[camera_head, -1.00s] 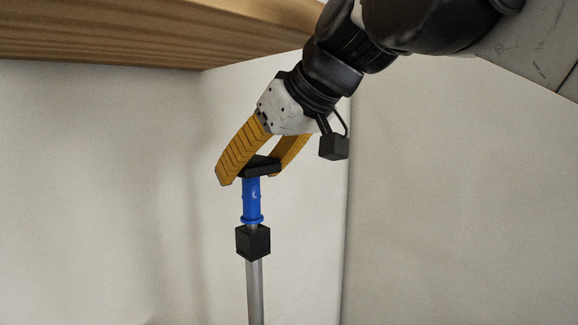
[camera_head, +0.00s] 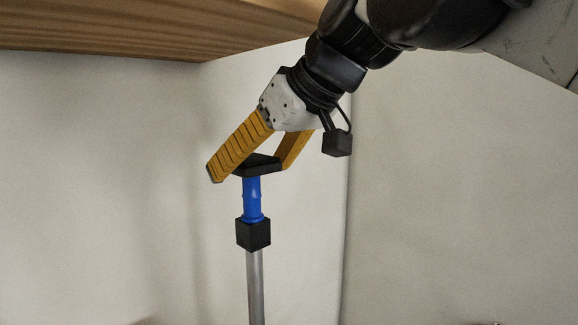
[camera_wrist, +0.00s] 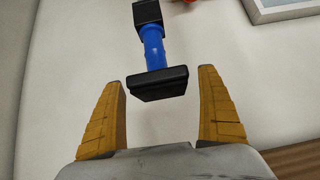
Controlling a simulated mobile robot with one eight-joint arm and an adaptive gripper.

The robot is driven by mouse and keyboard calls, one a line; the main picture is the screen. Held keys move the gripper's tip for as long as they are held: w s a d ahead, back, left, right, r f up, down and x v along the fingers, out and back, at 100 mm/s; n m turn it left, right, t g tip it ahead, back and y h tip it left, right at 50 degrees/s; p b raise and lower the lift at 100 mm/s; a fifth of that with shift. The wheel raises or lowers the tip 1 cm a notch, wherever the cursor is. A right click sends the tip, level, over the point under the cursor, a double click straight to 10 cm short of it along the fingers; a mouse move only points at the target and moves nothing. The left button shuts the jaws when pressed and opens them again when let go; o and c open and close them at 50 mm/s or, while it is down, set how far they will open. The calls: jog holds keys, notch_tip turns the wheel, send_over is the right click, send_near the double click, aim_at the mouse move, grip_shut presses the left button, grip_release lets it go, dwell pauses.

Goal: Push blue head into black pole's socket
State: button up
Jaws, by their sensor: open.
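The blue head (camera_head: 252,199) stands upright, with a flat black piece (camera_head: 257,166) on top. In the wrist view the gripper (camera_wrist: 163,82) is open too, with clear gaps between each finger and the black top piece (camera_wrist: 159,84). The blue head (camera_wrist: 153,46) runs from it to the black block (camera_wrist: 147,13).
A wooden ledge (camera_head: 150,30) hangs overhead at the upper left. Plain pale walls (camera_head: 110,190) stand behind the pole. In the wrist view a framed panel (camera_wrist: 285,9) is at the top right, and a small orange-red thing is at the top edge.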

jog(key=v, duration=1.1)
jog(key=shift+s+d, duration=0.2)
jog(key=shift+r, duration=0.15)
jog(key=d+f+m+h+b, duration=0.2)
jog(key=d+f+b, duration=0.45)
jog(key=f, duration=1.25)
jog(key=d+f+m+t+h+b, duration=0.1)
jog(key=d+f+m+b, duration=0.25)
jog(key=f+b, duration=1.1)
jog(key=d+f+m+h+b, duration=0.2)
jog(key=d+f+b, duration=0.3)
jog(key=f, duration=1.8)
jog(key=s+d+f+b, duration=0.2)
jog(key=f, duration=0.5)
jog(key=s+d+f+m+h+b, duration=0.1)
jog(key=s+d+f+b, duration=0.1)
jog(key=f, duration=0.5)
jog(key=s+d+f+m+h+b, duration=0.1)
jog(key=s+d+f+b, duration=0.1)
jog(key=f, duration=0.6)
jog(key=shift+d, duration=0.75)
jog(key=shift+f, duration=0.1)
